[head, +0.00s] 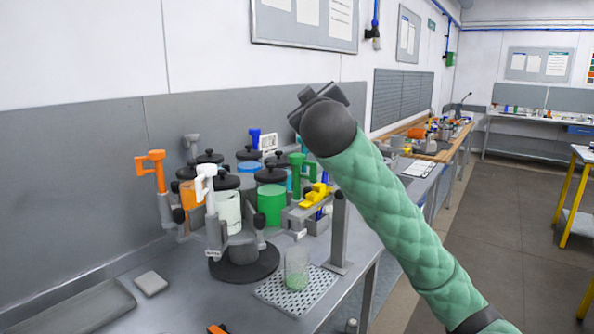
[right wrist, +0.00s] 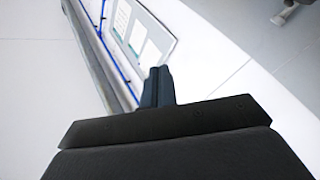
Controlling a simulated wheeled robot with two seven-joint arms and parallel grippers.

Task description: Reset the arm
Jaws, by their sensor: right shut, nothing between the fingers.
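My right arm, in a green padded sleeve, reaches up from the lower right in the head view. My right gripper (head: 318,95) is raised at its end, above the bench and in front of the grey wall panel. In the right wrist view the fingers of the right gripper (right wrist: 157,86) are together and hold nothing. That view looks past them at a white wall, a pinned board and a blue pipe. My left gripper is in neither view.
A grey bench (head: 190,290) carries lidded drums, including a green one (head: 271,205), and stands with orange and white clamps. A clear beaker (head: 296,268) stands on a perforated tray (head: 270,292). A grey post (head: 339,232) rises near the bench edge. Open floor lies right.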

